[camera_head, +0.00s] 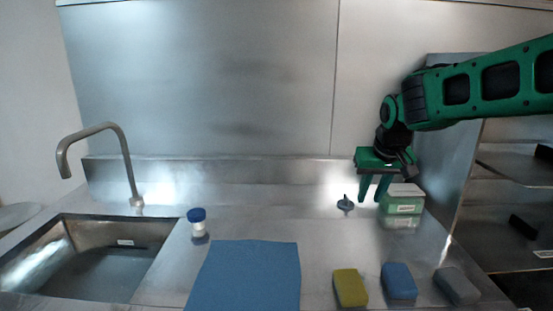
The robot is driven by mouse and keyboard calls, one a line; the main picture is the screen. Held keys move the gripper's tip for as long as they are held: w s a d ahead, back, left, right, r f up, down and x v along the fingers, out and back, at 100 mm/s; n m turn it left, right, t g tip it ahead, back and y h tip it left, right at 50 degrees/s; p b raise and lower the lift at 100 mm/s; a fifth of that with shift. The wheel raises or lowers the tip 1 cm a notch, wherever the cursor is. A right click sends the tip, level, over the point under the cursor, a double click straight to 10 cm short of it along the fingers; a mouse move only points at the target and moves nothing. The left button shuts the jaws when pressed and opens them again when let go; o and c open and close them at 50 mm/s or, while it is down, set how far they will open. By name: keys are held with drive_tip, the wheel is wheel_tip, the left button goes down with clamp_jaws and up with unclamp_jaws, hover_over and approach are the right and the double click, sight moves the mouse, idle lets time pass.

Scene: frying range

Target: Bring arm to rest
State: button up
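My arm reaches in from the right edge. My gripper (371,194) points down over the back right of the steel counter (322,235). Its two green fingers are apart with nothing visible between them. A green box with a whitish lid (403,200) stands just right of the fingers. The right finger overlaps the box's left edge in this view, and I cannot tell whether they touch.
A small dark knob-like object (345,204) is left of the fingers. Yellow (350,288), blue (399,281) and grey (457,286) sponge-like blocks lie in front. A blue cloth (246,278), blue-capped jar (198,223), sink (100,265) and tap (128,165) are left. Shelves (515,165) stand right.

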drive_tip(key=s+d+f+m+g+h, duration=0.1)
drive_tip(key=s+d+f+m+g, duration=0.15)
drive_tip(key=s+d, duration=1.2)
drive_tip(key=s+d+f+m+g, duration=0.1)
drive_tip(key=s+f+m, duration=0.1)
drive_tip(key=s, duration=0.9)
drive_tip(key=s+d+f+m+g+y, duration=0.1)
drive_tip(key=s+f, duration=0.3)
drive_tip(key=s, duration=0.7)
drive_tip(key=shift+f+m, duration=0.3)
drive_tip(key=shift+m, duration=0.15)
drive_tip(key=shift+w+f, duration=0.25)
drive_tip(key=shift+w, duration=0.35)
